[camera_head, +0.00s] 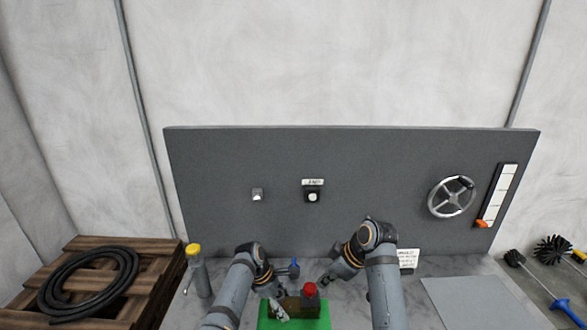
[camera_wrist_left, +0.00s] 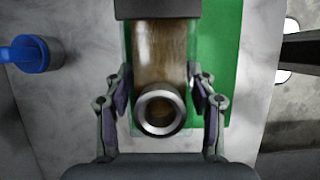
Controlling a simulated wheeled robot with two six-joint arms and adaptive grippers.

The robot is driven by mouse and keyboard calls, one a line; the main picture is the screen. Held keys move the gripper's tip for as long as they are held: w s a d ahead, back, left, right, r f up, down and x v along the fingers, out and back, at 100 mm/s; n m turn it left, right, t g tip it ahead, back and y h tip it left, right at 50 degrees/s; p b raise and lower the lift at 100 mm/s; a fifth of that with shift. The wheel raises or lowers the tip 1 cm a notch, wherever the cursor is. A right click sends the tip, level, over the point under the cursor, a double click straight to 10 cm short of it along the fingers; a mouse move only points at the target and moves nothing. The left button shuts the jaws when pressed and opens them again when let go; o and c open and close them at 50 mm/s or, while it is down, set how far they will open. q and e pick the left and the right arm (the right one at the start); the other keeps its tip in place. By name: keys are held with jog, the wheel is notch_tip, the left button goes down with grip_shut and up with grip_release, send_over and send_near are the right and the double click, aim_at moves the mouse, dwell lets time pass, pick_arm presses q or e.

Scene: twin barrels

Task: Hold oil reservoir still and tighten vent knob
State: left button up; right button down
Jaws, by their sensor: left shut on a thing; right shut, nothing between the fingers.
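The oil reservoir (camera_head: 291,302) stands on a green base (camera_head: 265,318) at the table's front, with a red knob (camera_head: 310,289) on its top right. In the left wrist view the reservoir (camera_wrist_left: 160,55) is a clear-walled body with brown oil and a round metal port facing the camera. My left gripper (camera_head: 279,311) is shut on the reservoir, one finger on each side; the fingers (camera_wrist_left: 160,88) show in the left wrist view. My right gripper (camera_head: 327,279) is shut and empty, above and right of the red knob and apart from it.
A blue-topped fitting (camera_head: 294,268) stands behind the reservoir. A yellow-capped bottle (camera_head: 197,270) is at the left. A grey panel (camera_head: 370,160) with a handwheel (camera_head: 451,196) rises behind.

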jog(key=shift+r, duration=0.45)
pick_arm(q)
jog(key=o, duration=1.4)
